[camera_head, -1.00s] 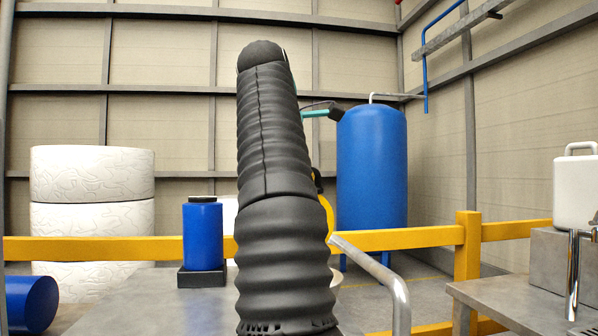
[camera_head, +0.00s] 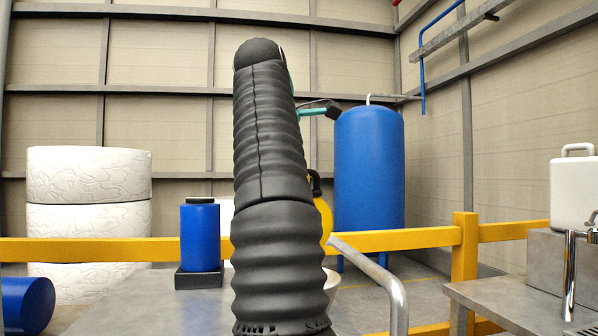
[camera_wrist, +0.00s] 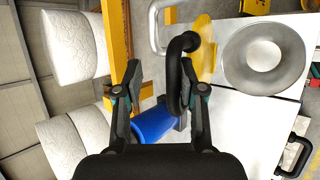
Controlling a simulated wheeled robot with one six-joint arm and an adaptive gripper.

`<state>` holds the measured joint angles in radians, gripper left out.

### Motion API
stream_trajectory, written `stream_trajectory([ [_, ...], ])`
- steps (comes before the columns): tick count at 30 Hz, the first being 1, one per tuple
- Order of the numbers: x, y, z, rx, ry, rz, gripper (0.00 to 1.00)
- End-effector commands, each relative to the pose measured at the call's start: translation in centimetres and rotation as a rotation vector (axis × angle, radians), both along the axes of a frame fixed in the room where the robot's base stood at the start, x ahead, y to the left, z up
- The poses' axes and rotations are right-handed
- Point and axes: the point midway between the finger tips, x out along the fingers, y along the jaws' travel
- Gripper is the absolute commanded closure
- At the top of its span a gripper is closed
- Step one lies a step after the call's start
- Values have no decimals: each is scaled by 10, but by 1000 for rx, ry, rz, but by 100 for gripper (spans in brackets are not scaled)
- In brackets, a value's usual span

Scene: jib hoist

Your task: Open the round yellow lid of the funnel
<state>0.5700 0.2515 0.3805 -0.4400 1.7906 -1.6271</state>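The round yellow lid (camera_wrist: 204,48) stands tilted up at the edge of the funnel (camera_wrist: 241,57) in the wrist view. The funnel's grey round mouth is uncovered beside it. The lid's black curved handle (camera_wrist: 173,68) reaches between the fingers of my gripper (camera_wrist: 161,92), close to the right finger. The fingers are spread, with a clear gap on the left of the handle. I cannot tell whether the right finger touches it. In the head view the lid (camera_head: 324,218) and handle (camera_head: 315,182) show partly behind my arm, which hides my fingertips and most of the funnel (camera_head: 332,280).
A bent metal rail (camera_head: 375,270) stands right of my arm. A yellow barrier (camera_head: 400,238) runs behind the table. A blue canister (camera_head: 200,236) stands on the table at left, a blue tank (camera_head: 369,170) behind. A white container (camera_head: 577,194) is at far right.

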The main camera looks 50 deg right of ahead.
Motion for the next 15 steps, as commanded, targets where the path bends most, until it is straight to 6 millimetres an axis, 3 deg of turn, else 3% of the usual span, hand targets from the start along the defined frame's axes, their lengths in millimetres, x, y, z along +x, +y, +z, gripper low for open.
stream_trajectory([
  [15,-8,19,6,1,0,3,61],
])
